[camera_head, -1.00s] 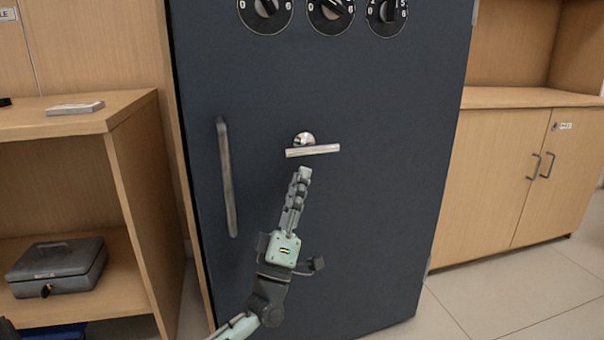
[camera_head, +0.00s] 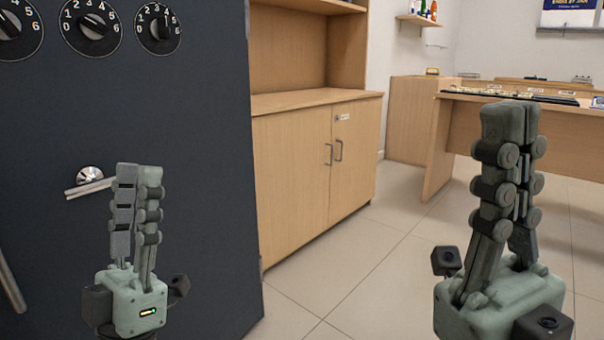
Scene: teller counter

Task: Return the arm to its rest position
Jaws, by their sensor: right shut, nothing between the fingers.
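My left gripper (camera_head: 139,168) stands upright in front of the dark safe, at the lower left. Its fingers lie close together with nothing seen between them, and it looks shut. Its fingertips overlap the right end of the silver lever handle (camera_head: 88,182) in the picture; they do not appear to grip it. My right gripper (camera_head: 510,108) stands upright at the right, large and near the camera. It is shut and empty, in front of the floor and the far desk.
The dark safe (camera_head: 215,150) has several numbered dials (camera_head: 91,26) at its top and a bar handle (camera_head: 10,285) at far left. A wooden cabinet (camera_head: 300,165) stands beside it. A wooden desk (camera_head: 446,135) is farther back. Tiled floor (camera_head: 375,260) between the grippers is clear.

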